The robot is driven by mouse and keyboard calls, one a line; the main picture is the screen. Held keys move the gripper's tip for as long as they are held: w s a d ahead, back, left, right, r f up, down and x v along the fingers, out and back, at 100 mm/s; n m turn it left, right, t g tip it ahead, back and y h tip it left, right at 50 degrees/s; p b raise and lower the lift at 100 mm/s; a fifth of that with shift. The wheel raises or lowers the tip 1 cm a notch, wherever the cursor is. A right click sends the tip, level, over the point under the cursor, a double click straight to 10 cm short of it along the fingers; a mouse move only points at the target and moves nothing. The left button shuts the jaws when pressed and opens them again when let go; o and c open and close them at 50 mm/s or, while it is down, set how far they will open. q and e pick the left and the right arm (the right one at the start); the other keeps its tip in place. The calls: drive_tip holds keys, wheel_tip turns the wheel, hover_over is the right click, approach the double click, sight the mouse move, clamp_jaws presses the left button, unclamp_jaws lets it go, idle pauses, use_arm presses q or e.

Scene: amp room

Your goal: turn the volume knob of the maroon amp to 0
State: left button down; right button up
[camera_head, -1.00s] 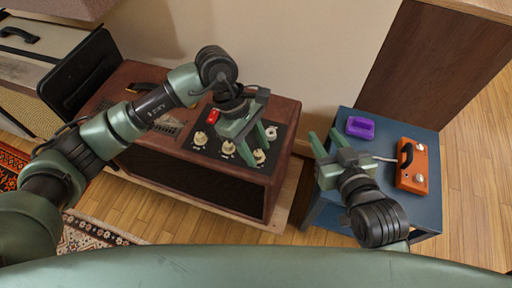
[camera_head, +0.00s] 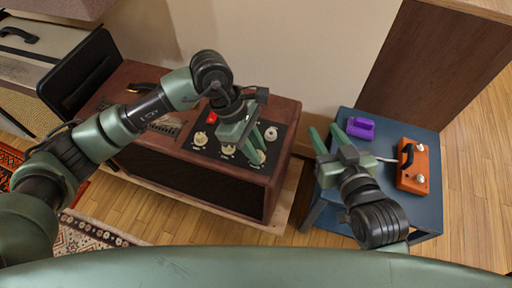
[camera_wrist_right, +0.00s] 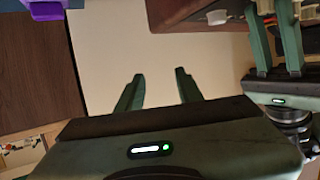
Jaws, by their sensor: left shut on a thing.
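The maroon amp (camera_head: 196,184) stands left of the middle in the head view, its dark control panel facing up. Cream knobs sit along the panel's front edge: one at the left (camera_head: 200,139), one in the middle (camera_head: 228,150) and one at the right (camera_head: 261,157). My left gripper (camera_head: 259,154) reaches down from above and is shut on the front right knob, partly hiding it. The knob's pointer and labels are too small to read. My right gripper (camera_head: 325,136) is open and empty by the blue table; its spread fingers show in the right wrist view (camera_wrist_right: 158,90).
A blue side table (camera_head: 425,212) stands right of the amp, bearing a purple object (camera_head: 361,128) and an orange pedal (camera_head: 412,168). A red switch (camera_head: 211,118) and a pale knob (camera_head: 271,133) are farther back on the panel. A brown wooden panel (camera_head: 405,70) rises behind the table.

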use_arm(q)
drive_tip(key=shift+n, duration=0.5)
drive_tip(key=n+t, duration=0.1)
drive_tip(key=n, duration=0.1)
drive_tip(key=shift+s+n+b, duration=0.1)
drive_tip(key=shift+n+b, duration=0.2)
drive_tip(key=n+t, duration=0.1)
drive_tip(key=n, duration=0.1)
drive_tip(key=shift+s+n, duration=0.1)
drive_tip(key=shift+n, duration=0.2)
drive_tip(key=n+t+b, duration=0.1)
drive_tip(key=n+t, duration=0.1)
drive_tip(key=n, duration=0.3)
drive_tip(key=shift+s+d+b, duration=0.1)
drive_tip(key=shift+b, duration=0.25)
drive_tip(key=shift+n+t+y+b, duration=0.3)
drive_tip(key=shift+n+t+y, duration=0.3)
drive_tip(key=shift+n, duration=0.9)
use_arm(e)
wheel_tip(320, 180, up, 14)
drive_tip(key=a+t+y, duration=0.2)
drive_tip(key=t+y, duration=0.1)
drive_tip(key=t, duration=0.4)
drive_tip(key=shift+f+t, duration=0.25)
drive_tip(key=shift+t, duration=0.15)
drive_tip(key=shift+s, duration=0.1)
use_arm(q)
drive_tip(key=c, duration=1.3)
unclamp_jaws()
drive_tip(key=shift+o, duration=0.2)
